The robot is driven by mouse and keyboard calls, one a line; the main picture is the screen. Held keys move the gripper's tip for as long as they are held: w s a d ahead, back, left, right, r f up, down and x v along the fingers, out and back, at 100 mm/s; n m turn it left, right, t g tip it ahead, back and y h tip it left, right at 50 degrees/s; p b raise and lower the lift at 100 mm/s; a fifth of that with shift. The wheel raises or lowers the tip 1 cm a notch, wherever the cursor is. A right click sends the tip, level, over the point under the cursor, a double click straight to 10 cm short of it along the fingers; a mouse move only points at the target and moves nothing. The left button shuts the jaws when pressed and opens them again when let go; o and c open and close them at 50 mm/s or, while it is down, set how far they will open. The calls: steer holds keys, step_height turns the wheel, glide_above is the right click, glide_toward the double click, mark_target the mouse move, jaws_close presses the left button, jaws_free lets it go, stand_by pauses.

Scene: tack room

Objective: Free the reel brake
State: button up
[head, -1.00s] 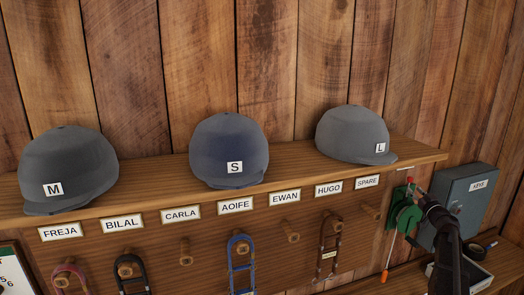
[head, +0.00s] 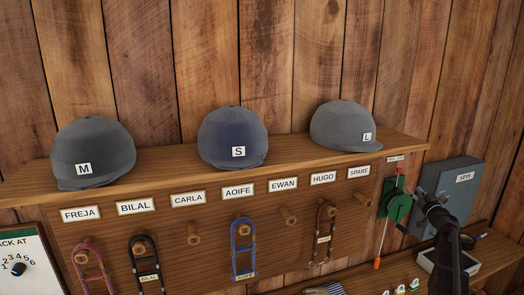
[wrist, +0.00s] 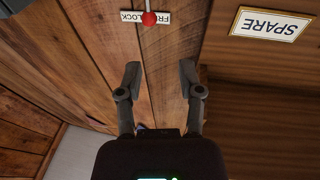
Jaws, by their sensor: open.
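A green reel (head: 394,206) is mounted at the right end of the peg board in the head view. A red-knobbed lever (head: 401,171) stands up at its top, under a small white label (head: 395,158). A cord runs down from the reel to an orange end (head: 377,263). In the wrist view the red knob (wrist: 148,18) lies in front of the upside-down label (wrist: 130,16), partly covering its words; "LOCK" is readable. My gripper (wrist: 160,78) is open and empty, its fingers apart from the knob. In the head view my gripper (head: 419,199) is close to the reel's right side.
A grey key box (head: 448,185) is on the wall just right of the reel, behind my arm. A shelf (head: 300,153) above carries helmets; name plates and pegs with hanging straps are below. A bench (head: 490,262) with a tray and small items lies under the reel.

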steer(key=s+a+f+n+g+y+b, duration=0.1)
steer(key=s+a+f+g+y, duration=0.25)
steer(key=a, duration=0.75)
steer(key=s+a+f+n+g+b, duration=0.1)
steer(key=s+a+f+g, duration=0.25)
steer(key=a+f, duration=0.55)
steer(key=s+a+f+n+g+y+b, duration=0.1)
steer(key=s+a+f+g+y+b, duration=0.2)
steer(key=a, duration=1)
steer(key=s+a+f+m+g+h+b, duration=0.1)
steer(key=s+a+f+g+h, duration=0.2)
steer(key=s, duration=0.5)
steer(key=s+a+f+m+g+h, duration=0.2)
steer(key=s+f, duration=0.4)
steer(key=s, duration=0.3)
steer(key=s+a+f+m+g+h+b, duration=0.1)
steer(key=s+a+f+g+h, duration=0.3)
steer(key=s, duration=0.5)
steer(key=shift+a+f+m+g+b, duration=0.3)
steer(key=shift+a+f, duration=0.1)
steer(key=shift+a, duration=0.05)
